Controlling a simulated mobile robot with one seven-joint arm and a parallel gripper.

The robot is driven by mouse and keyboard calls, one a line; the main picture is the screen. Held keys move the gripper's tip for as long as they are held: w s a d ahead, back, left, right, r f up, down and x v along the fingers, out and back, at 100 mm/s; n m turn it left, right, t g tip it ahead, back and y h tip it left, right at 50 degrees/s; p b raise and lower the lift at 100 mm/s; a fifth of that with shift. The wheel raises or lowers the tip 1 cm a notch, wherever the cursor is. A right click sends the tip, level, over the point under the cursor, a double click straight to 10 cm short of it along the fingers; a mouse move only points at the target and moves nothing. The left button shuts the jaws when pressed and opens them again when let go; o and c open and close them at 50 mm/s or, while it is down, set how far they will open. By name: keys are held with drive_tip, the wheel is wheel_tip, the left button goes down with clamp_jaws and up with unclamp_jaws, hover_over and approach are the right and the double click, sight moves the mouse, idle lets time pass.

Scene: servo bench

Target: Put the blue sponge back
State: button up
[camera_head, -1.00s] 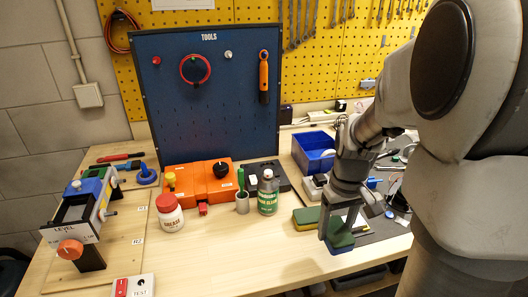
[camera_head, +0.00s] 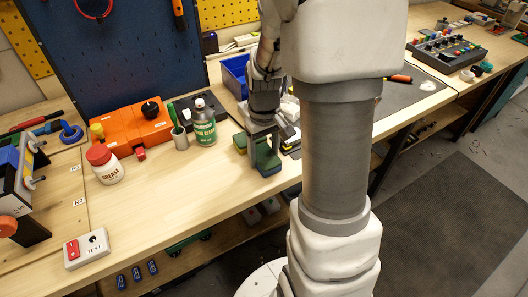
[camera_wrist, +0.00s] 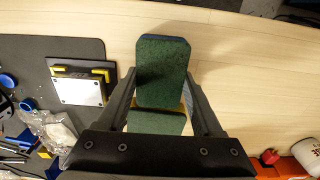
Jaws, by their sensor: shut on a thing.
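The blue sponge (camera_head: 268,169), with a dark green top and blue sides, is near the front edge of the wooden bench. It also shows in the wrist view (camera_wrist: 163,72), green face up with a blue rim at its far end. My gripper (camera_head: 266,146) points down and is shut on it; in the wrist view the two fingers (camera_wrist: 161,90) flank it. A second green sponge with a yellow layer (camera_head: 240,143) sits just behind and left of it; it shows nearer my palm in the wrist view (camera_wrist: 156,122). I cannot tell whether the blue sponge touches the bench.
A green can (camera_head: 204,128), a metal cup (camera_head: 180,139) and a grease jar (camera_head: 106,168) stand left of the sponges. An orange block (camera_head: 135,128) and blue bin (camera_head: 236,76) are behind. The front bench left of the gripper is clear; a switch box (camera_head: 87,250) lies further left.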

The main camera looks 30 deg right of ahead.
drive_tip(key=o, duration=1.3)
drive_tip(key=shift+f, duration=0.1)
